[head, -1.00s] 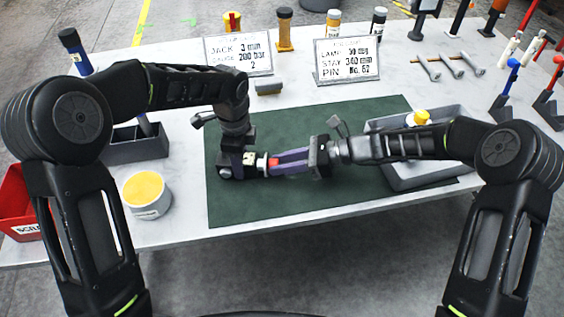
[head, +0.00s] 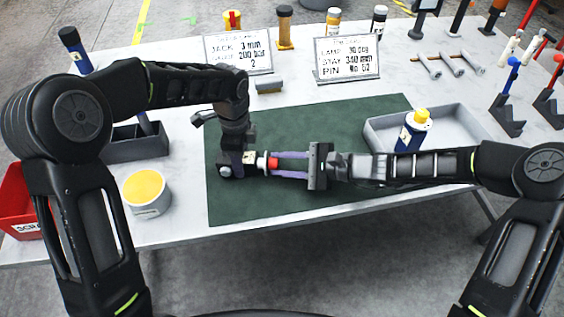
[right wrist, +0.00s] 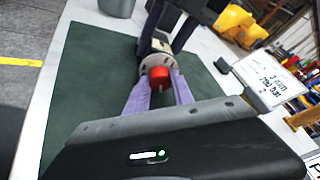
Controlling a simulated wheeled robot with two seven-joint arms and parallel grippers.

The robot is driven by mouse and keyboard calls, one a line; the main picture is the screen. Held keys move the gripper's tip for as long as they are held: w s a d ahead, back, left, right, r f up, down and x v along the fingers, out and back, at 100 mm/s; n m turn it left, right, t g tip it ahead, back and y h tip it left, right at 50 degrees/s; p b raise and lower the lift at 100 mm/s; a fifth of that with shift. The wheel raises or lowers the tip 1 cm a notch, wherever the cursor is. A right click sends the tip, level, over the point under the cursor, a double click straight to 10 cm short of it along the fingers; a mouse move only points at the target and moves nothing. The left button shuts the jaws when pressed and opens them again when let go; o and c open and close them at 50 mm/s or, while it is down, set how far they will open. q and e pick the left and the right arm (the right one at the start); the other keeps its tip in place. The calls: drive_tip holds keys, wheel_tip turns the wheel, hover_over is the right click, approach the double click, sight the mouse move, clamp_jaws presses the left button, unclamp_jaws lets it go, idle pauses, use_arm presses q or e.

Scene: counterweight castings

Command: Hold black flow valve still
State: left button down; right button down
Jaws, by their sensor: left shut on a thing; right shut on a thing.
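The flow valve shows over the green mat (head: 300,205) as a small piece with a cream label (head: 249,157), a pale collar and a red knob (head: 273,162). In the right wrist view the red knob (right wrist: 160,77) faces the camera, with the collar (right wrist: 157,62) behind it. My left gripper (head: 244,166) is shut on the valve's body from the left and hides most of it. My right gripper (head: 277,164) reaches in from the right, its purple fingers shut on the red knob. The fingers hide parts of the knob.
A grey tray (head: 465,122) with a blue yellow-capped bottle (head: 413,130) stands behind my right forearm. A yellow-topped tub (head: 147,194) and dark bin (head: 133,147) stand left of the mat. Two signs (head: 346,58) stand behind. The mat's front is clear.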

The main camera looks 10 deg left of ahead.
drive_tip(key=shift+n, duration=0.3)
drive_tip(key=c, duration=1.1)
unclamp_jaws()
drive_tip(key=m+g, duration=0.1)
drive_tip(key=m, duration=0.3)
drive_tip(key=shift+w+m+g, duration=0.1)
drive_tip(key=shift+m+g, duration=0.2)
drive_tip(key=shift+g, duration=0.1)
drive_tip(key=m+g, duration=0.2)
drive_tip(key=m, duration=0.2)
drive_tip(key=shift+w, duration=0.2)
drive_tip(key=shift+m, duration=0.4)
drive_tip(key=v, duration=1.2)
drive_tip(key=shift+w+r, duration=0.2)
drive_tip(key=shift+r, duration=0.15)
drive_tip(key=shift+a, duration=0.1)
